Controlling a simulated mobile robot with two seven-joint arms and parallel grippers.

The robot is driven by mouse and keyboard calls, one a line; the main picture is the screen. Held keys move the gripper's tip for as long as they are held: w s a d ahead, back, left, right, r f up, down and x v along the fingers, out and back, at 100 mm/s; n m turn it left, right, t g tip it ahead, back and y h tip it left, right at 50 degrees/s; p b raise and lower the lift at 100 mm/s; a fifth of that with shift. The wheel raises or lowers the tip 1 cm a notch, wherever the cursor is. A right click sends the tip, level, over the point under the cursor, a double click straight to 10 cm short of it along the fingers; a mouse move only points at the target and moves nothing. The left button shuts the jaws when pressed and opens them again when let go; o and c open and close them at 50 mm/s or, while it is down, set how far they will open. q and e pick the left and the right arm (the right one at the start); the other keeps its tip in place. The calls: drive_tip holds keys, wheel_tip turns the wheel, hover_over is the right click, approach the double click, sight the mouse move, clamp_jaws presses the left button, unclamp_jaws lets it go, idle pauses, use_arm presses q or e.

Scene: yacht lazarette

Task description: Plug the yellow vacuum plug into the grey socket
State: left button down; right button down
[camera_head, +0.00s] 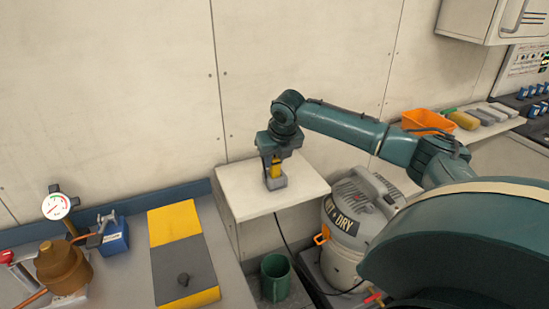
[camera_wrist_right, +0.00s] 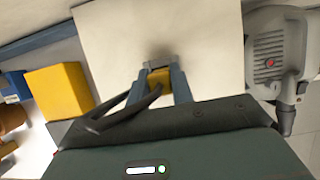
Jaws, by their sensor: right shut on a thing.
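The yellow vacuum plug (camera_head: 276,170) is held between the fingers of my right gripper (camera_head: 273,172). It also shows between the two fingers in the right wrist view (camera_wrist_right: 159,95). The grey socket (camera_head: 276,183) sits on the white shelf (camera_head: 250,204), directly below the plug. The plug's lower end meets the top of the socket in the picture; I cannot tell whether it is seated in it. In the right wrist view a grey edge of the socket (camera_wrist_right: 162,61) shows at the fingertips. My left gripper is not in view.
A grey and white vacuum (camera_head: 352,212) stands right of the shelf, with a dark cord hanging near it. A green cup (camera_head: 276,278) is below the shelf. A yellow and grey box (camera_head: 182,258) lies on the left bench. The shelf around the socket is clear.

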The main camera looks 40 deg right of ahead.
drive_tip(key=c, duration=1.1)
unclamp_jaws()
use_arm(q)
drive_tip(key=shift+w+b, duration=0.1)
drive_tip(key=shift+b, duration=0.3)
use_arm(e)
drive_tip(key=v, duration=1.3)
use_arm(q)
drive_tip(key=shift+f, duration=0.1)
